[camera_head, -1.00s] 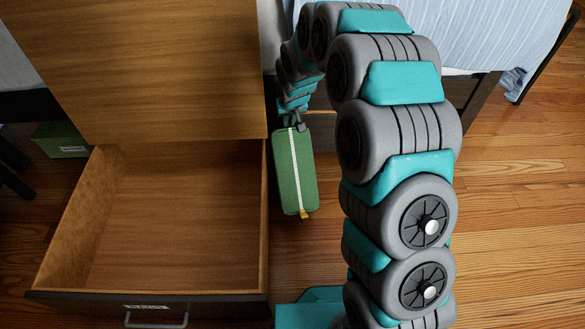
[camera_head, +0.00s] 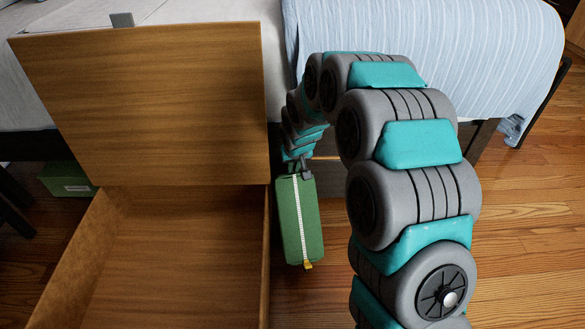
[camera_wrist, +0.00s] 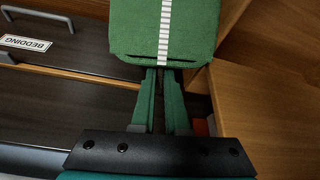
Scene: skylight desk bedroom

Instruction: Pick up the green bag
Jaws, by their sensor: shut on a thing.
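The green bag (camera_head: 297,219) hangs below my gripper (camera_head: 300,172) in the head view, just right of the open wooden drawer. It is boxy, with a white zipper line down its face and a yellow pull at its lower end. In the wrist view the bag (camera_wrist: 185,30) fills the top middle, and my gripper (camera_wrist: 162,75) is shut on its near end. The exact grip point is partly hidden. In the head view the bag looks clear of the drawer's side wall, but the gap is narrow.
An open, empty-looking drawer (camera_head: 180,265) stands at left, with an upright wooden panel (camera_head: 150,95) behind it. A bed with a striped blue cover (camera_head: 440,40) is behind my arm. A green box (camera_head: 68,180) sits under the bed at left. Bare wooden floor (camera_head: 530,230) lies to the right.

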